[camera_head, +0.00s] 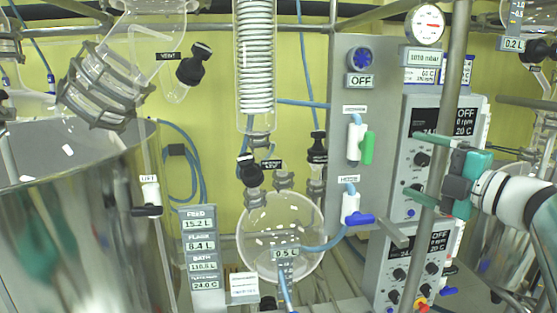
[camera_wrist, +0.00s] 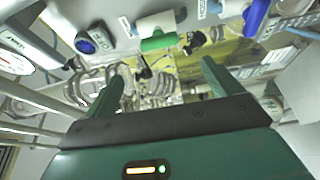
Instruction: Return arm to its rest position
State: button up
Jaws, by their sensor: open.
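My gripper (camera_head: 428,175) is at the right in the head view, in front of the control boxes. Its two green fingers point left and are apart, with nothing between them. A grey vertical post (camera_head: 437,150) crosses the picture by the fingers; I cannot tell whether they touch it. In the wrist view my gripper (camera_wrist: 165,88) is open and empty, with both green fingers spread. Beyond them are a valve with a green handle (camera_wrist: 159,43) and a valve with a blue handle (camera_wrist: 256,16).
A round glass flask (camera_head: 262,225) hangs at centre below a coil condenser (camera_head: 256,60). A large steel vessel (camera_head: 70,240) fills the lower left. The grey panel (camera_head: 350,25) carries a blue knob (camera_head: 361,60) and the valves. Control boxes (camera_head: 408,255) stand close to my gripper.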

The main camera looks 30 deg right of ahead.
jog(key=shift+w, duration=0.1)
jog(key=w+a+m+h, duration=0.1)
jog(key=w+m+h, duration=0.1)
jog(key=m, duration=0.1)
jog(key=w+a+r+m+h, duration=0.1)
jog(key=w+m+h, duration=0.1)
jog(key=w+r+m+t+h, duration=0.1)
jog(key=w+m+h, duration=0.1)
jog(key=m, duration=0.1)
jog(key=shift+w+a+m+h, duration=0.3)
jog(key=shift+a+h, duration=0.1)
jog(key=a+f+m+g, duration=0.8)
jog(key=a+f+m, duration=0.2)
jog(key=a+f, duration=0.7)
jog(key=s+a+f+g+y, duration=0.4)
jog(key=s+a+f+g, duration=0.1)
jog(key=s+a+f, duration=0.4)
jog(key=a+f, duration=0.2)
jog(key=a, duration=0.1)
jog(key=shift+s+a+f+g+y, duration=0.2)
jog(key=shift+s+g+y, duration=0.1)
jog(key=shift+s+y, duration=0.1)
jog(key=shift+w+d, duration=0.1)
